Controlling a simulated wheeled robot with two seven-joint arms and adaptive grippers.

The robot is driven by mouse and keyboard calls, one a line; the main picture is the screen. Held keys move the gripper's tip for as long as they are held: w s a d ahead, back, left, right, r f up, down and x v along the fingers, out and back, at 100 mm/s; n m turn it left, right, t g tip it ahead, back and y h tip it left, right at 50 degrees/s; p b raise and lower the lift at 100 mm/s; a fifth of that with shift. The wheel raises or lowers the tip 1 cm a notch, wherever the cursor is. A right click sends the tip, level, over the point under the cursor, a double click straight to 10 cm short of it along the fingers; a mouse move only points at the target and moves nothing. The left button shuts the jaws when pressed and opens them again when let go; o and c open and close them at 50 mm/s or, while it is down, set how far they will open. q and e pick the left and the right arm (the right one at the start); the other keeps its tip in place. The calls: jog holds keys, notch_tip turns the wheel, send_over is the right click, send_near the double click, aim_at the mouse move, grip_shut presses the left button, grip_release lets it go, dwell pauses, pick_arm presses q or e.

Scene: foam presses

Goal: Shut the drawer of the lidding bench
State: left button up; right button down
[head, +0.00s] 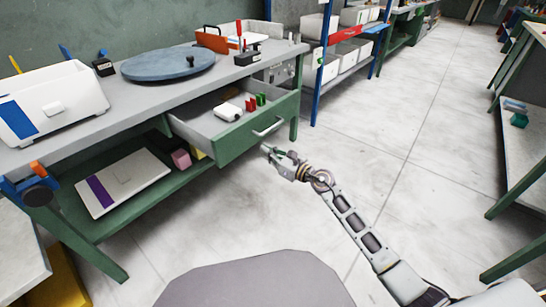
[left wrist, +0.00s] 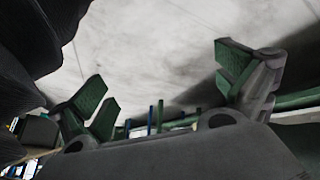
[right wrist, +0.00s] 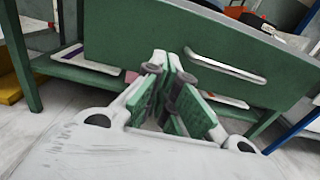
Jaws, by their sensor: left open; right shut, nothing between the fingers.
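The lidding bench (head: 120,107) is a grey-topped bench with a green frame on the left of the head view. Its green-fronted drawer (head: 240,138) stands pulled out, with a white box and small red and green items inside. The drawer front (right wrist: 120,40) and its pale slot handle (right wrist: 228,68) fill the upper right wrist view. My right gripper (head: 268,150) is shut and empty, just in front of the drawer front and below the handle; whether it touches cannot be told. My left gripper (left wrist: 165,85) is open and empty, facing floor, and is outside the head view.
A white and purple case (head: 122,182) and a pink block (head: 181,159) lie on the lower shelf. A blue turntable (head: 168,64) is on the benchtop. A blue-posted rack (head: 345,50) stands behind to the right. The floor right of the drawer is clear.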

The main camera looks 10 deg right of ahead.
aim_at(245, 140)
jog(key=b+x, duration=0.1)
jog(key=x, duration=0.5)
jog(key=shift+w+a+b, duration=0.15)
jog(key=shift+w+b, duration=0.05)
jog(key=shift+b, duration=0.1)
jog(key=shift+w+a, duration=0.4)
jog(key=shift+w, duration=0.15)
pick_arm(q)
jog(key=f, duration=0.3)
jog(key=shift+s+d+f, duration=0.2)
jog(key=shift+d+f, duration=0.1)
jog(key=shift+f, duration=0.1)
pick_arm(e)
jog(key=shift+a, duration=0.1)
pick_arm(q)
jog(key=shift+w+r+t, duration=0.3)
jog(key=shift+w+r, duration=0.05)
jog(key=shift+w, duration=0.15)
pick_arm(e)
jog(key=shift+w, duration=0.1)
